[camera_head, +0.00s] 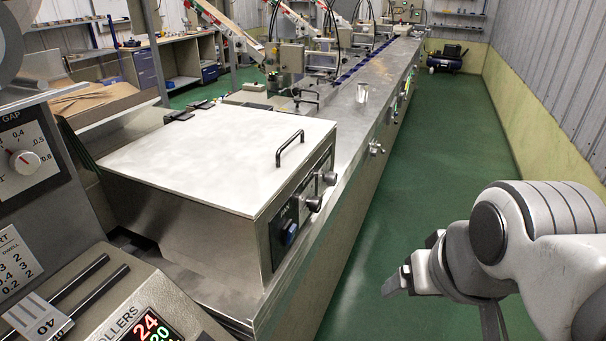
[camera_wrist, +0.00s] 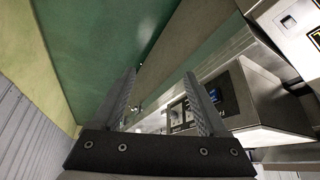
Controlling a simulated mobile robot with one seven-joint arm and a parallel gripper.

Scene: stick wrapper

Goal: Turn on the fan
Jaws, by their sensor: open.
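A steel box with a flat hinged-looking lid (camera_head: 215,150) stands on the long machine bed. Its front panel carries a blue switch (camera_head: 290,232) under a small label too small to read surely, and two dark knobs (camera_head: 314,203) to the right. The panel and its blue switch (camera_wrist: 215,94) also show in the wrist view, right of and partly behind the right finger. My gripper (camera_head: 438,303) hangs over the green floor, right of the machine and apart from it. In the wrist view my gripper (camera_wrist: 160,76) has its fingers spread with nothing between them.
The lid's black handle (camera_head: 290,147) sticks up near the box's front edge. A control console with a red and green display (camera_head: 150,328) is at bottom left. The green floor aisle (camera_head: 440,150) is clear between the machine and the right wall.

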